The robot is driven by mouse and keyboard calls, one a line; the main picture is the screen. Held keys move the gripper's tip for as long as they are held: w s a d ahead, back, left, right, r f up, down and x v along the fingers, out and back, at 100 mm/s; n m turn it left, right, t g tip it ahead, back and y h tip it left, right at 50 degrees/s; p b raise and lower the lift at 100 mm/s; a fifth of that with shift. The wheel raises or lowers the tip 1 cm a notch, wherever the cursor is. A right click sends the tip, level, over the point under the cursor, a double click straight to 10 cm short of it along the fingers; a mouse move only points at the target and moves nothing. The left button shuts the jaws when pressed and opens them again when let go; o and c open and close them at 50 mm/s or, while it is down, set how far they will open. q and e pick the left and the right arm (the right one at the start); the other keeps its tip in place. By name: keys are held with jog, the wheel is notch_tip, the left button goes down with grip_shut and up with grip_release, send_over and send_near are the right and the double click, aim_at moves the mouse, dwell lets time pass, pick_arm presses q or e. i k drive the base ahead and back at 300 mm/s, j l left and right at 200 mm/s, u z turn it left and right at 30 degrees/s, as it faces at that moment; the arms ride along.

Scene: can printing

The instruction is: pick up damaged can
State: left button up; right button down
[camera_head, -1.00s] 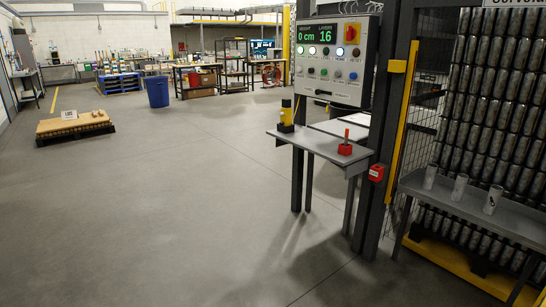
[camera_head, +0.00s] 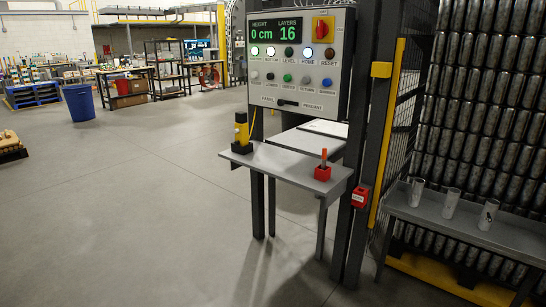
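Three light, empty-looking cans stand upright on a grey shelf (camera_head: 462,222) at the right. They are a left can (camera_head: 416,192), a middle can (camera_head: 450,201) and a right can (camera_head: 487,214). The right can carries a dark mark on its side, like a dent or a hole. The other two look plain from here. Neither of my grippers is in view.
Behind the shelf stands a tall wall of stacked metal cans (camera_head: 480,120). A control panel (camera_head: 296,60) and a small grey table (camera_head: 285,168) with a red holder (camera_head: 322,173) and a yellow tool (camera_head: 241,130) stand left of it.

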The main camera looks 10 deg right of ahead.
aim_at(417, 189)
jog(key=i+l+z, duration=0.15)
jog(key=i+z, duration=0.15)
jog(key=z, duration=0.15)
jog(key=i+z, duration=0.7)
jog(key=z, duration=0.2)
jog(key=i+z, duration=0.25)
jog(key=i, duration=0.5)
jog(key=i+z, duration=0.25)
jog(key=i, duration=0.55)
jog(key=i+l+u, duration=0.1)
jog(key=i, duration=0.45)
jog(key=i+l+u, duration=0.1)
jog(key=i, duration=0.4)
